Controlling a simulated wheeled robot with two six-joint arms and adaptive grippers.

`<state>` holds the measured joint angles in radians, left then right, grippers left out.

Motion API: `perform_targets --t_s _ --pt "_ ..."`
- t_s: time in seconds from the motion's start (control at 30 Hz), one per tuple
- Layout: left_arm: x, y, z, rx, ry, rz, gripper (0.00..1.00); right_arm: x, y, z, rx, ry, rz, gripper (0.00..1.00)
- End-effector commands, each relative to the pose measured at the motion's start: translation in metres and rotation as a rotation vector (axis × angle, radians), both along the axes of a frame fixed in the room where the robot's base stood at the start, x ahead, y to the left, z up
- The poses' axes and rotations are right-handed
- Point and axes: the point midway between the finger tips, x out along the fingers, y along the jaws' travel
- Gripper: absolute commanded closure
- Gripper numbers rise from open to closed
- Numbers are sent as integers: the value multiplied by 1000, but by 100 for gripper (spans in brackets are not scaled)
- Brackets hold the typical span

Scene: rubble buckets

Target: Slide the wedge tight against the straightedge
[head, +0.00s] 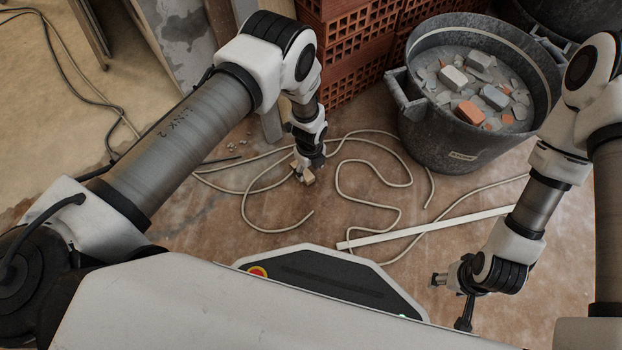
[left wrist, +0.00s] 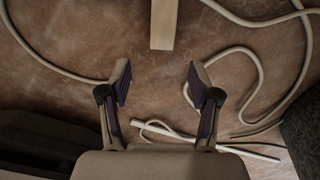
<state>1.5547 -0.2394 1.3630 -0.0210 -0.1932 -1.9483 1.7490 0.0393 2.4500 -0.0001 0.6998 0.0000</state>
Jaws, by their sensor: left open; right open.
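The straightedge (head: 430,228) is a long white bar on the floor, apart from the wooden piece. It also shows in the left wrist view (left wrist: 250,154). My right gripper (head: 448,297) is open and empty.
A pale cable (head: 345,190) loops over the floor around my left gripper and by the straightedge. A black bucket of rubble (head: 455,145) stands at the back right. Hollow red bricks (head: 345,55) are stacked behind. Boards lean at the back left.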

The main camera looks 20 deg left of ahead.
Motion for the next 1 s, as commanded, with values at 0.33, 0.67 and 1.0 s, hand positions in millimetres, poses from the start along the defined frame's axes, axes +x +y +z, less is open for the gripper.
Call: perform_targets --t_s 0.33,0.67,1.0 --pt "2 -2 -53 0 0 -26 38 2 -1 -39 -1 -6 -7 43" --pt "2 -1 -76 -1 -1 -24 38 4 -1 -53 -1 -10 -12 43" --pt "2 -1 -76 -1 -1 -24 100 4 -1 -52 -1 -9 -12 43"
